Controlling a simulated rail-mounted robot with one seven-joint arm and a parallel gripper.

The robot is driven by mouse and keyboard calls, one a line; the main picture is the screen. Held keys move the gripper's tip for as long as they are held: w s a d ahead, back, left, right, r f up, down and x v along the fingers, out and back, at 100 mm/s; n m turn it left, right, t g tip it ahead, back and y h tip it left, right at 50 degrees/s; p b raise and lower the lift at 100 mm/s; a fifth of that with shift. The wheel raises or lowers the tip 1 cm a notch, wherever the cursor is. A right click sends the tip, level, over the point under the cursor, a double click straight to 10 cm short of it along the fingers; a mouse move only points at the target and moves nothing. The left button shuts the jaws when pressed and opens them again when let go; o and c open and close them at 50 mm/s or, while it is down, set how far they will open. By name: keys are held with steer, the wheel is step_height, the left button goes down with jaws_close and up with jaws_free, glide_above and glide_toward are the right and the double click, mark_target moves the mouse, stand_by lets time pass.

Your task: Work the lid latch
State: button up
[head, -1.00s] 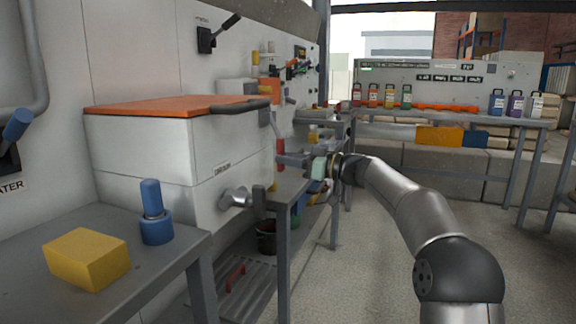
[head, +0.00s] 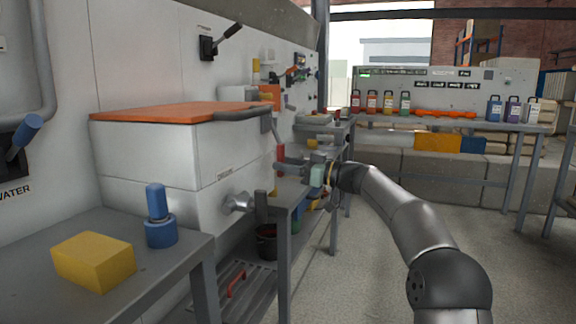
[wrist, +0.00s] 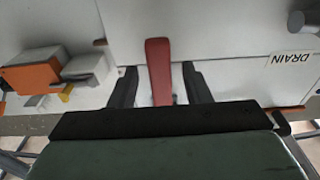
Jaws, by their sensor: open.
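The lid latch appears to be the red lever (head: 281,153) on the right side of the white box (head: 150,150) with the orange lid (head: 172,112). The red lever also shows upright in the wrist view (wrist: 159,62). My gripper (head: 284,166) is open at the lever's height. In the wrist view its two dark fingers (wrist: 160,85) stand one on each side of the lever, with a gap on both sides. The lever's lower end is partly hidden behind my gripper body.
A grey bar handle (head: 243,114) sits on the lid's front edge. A drain knob (head: 238,203) sticks out of the box front. The floor right of my arm is clear.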

steer(key=p+v, duration=0.2)
steer(key=v, duration=1.5)
steer(key=shift+d, duration=0.15)
steer(key=s+a+r+m+g+h+p, duration=0.2)
steer(key=s+a+m+h+p, duration=0.25)
steer(key=s+p, duration=0.45)
steer(key=s+a+r+m+g+h+p, duration=0.25)
steer(key=s+a+h+p, duration=0.2)
steer(key=s+p, duration=0.4)
steer(key=s+d+r+m+h+p, duration=0.1)
steer(key=s+d+m+h+p, duration=0.1)
steer(key=s+p, duration=0.4)
steer(key=s+d+r+m+h+p, duration=0.1)
steer(key=s+d+h+p, duration=0.3)
steer(key=s, duration=0.6)
steer(key=s+d+r+m+g+h+p, duration=0.1)
steer(key=s+d+r+m+h+p, duration=0.1)
steer(key=s+p, duration=0.6)
steer(key=shift+s+d+m+h+p, duration=0.4)
steer(key=shift+d+m+h+p, duration=0.1)
steer(key=shift+d+m, duration=0.5)
